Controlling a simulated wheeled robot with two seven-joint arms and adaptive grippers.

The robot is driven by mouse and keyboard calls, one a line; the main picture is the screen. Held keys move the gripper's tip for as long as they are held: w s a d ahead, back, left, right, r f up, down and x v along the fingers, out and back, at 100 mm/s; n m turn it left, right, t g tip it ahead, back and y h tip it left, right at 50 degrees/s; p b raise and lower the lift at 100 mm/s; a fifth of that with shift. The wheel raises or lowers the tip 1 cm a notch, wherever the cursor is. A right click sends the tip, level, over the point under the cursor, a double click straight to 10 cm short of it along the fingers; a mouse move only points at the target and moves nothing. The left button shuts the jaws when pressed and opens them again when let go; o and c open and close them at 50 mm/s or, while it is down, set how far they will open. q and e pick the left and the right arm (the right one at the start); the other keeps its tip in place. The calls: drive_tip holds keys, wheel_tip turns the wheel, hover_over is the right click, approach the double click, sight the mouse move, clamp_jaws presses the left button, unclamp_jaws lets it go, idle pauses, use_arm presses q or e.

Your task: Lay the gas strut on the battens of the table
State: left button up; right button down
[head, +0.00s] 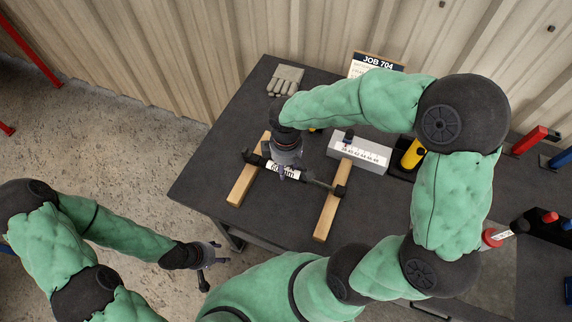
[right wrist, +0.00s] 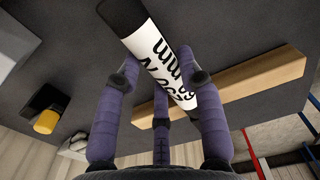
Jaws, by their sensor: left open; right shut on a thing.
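The gas strut (head: 270,166), a dark cylinder with a white printed label and a thinner rod, spans across the two wooden battens (head: 241,184) (head: 327,214) on the dark table (head: 225,150). My right gripper (head: 286,166) is shut on the strut at its label. In the right wrist view the fingers (right wrist: 160,72) close around the labelled body of the strut (right wrist: 160,50), with one batten (right wrist: 250,82) beyond it. I cannot tell whether the strut touches the battens. My left gripper (head: 207,263) is open and empty, off the table's near left side.
A grey block with a numbered scale (head: 360,153) stands just behind the right batten. A yellow-bodied item (head: 412,154) is to its right. Gloves (head: 286,80) and a JOB 704 board (head: 376,64) are at the back. The table's left part is clear.

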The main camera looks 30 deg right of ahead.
drive_tip(key=shift+f, duration=0.25)
drive_tip(key=c, duration=0.7)
unclamp_jaws()
wheel_tip(320, 180, up, 12)
idle(0.4)
